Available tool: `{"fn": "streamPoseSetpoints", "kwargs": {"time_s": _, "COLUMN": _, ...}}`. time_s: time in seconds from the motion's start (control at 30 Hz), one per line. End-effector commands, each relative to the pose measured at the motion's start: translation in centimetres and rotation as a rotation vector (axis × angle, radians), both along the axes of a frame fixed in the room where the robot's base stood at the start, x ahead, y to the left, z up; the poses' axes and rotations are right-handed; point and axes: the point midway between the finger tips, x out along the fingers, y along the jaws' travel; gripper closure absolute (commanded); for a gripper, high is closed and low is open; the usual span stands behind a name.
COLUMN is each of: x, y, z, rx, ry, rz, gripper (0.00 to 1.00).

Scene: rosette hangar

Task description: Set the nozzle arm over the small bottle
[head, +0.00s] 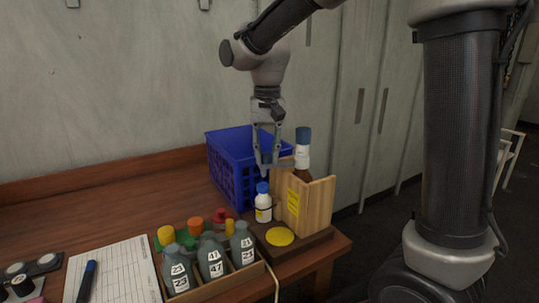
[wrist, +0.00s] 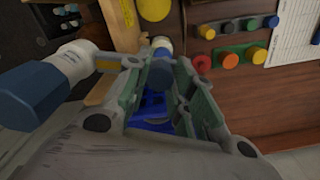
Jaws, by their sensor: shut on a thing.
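The small bottle (head: 263,209) is white with a blue cap and stands upright beside the wooden holder (head: 312,205). It also shows in the wrist view (wrist: 162,45), just beyond my fingertips. A brown bottle with a white neck and tall blue top (head: 303,140) stands in the holder; its top looms at the left of the wrist view (wrist: 30,95). The nozzle arm (wrist: 112,62) appears as a pale bar from that neck toward my fingers, partly hidden. My gripper (head: 267,168) is shut on its end, above and close to the small bottle's cap; exact alignment is unclear.
A blue crate (head: 228,170) stands just behind my gripper. A yellow disc (head: 280,236) lies in front of the small bottle. A wooden rack (head: 225,284) with several grey bottles stands front left, near a paper sheet (head: 115,272) and a pen. The table's right edge is close.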

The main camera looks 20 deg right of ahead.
Motion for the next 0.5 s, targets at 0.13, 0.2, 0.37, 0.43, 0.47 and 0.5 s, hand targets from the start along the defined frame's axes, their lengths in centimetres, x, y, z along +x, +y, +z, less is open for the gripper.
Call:
{"fn": "streamPoseSetpoints", "kwargs": {"time_s": 0.13, "x": 0.71, "y": -0.06, "z": 0.07, "rx": 0.001, "ry": -0.002, "rz": -0.065, "gripper": 1.0}}
{"fn": "streamPoseSetpoints", "kwargs": {"time_s": 0.2, "x": 0.92, "y": -0.09, "z": 0.07, "rx": 0.0, "ry": -0.003, "rz": -0.087, "gripper": 1.0}}
{"fn": "streamPoseSetpoints", "kwargs": {"time_s": 0.37, "x": 1.19, "y": -0.12, "z": 0.05, "rx": 0.0, "ry": -0.002, "rz": -0.117, "gripper": 1.0}}
{"fn": "streamPoseSetpoints", "kwargs": {"time_s": 0.43, "x": 1.24, "y": -0.14, "z": 0.05, "rx": 0.001, "ry": -0.002, "rz": -0.124, "gripper": 1.0}}
{"fn": "streamPoseSetpoints", "kwargs": {"time_s": 0.47, "x": 1.25, "y": -0.14, "z": 0.05, "rx": 0.001, "ry": -0.002, "rz": -0.125, "gripper": 1.0}}
{"fn": "streamPoseSetpoints", "kwargs": {"time_s": 0.5, "x": 1.26, "y": -0.14, "z": 0.05, "rx": 0.001, "ry": -0.002, "rz": -0.127, "gripper": 1.0}}
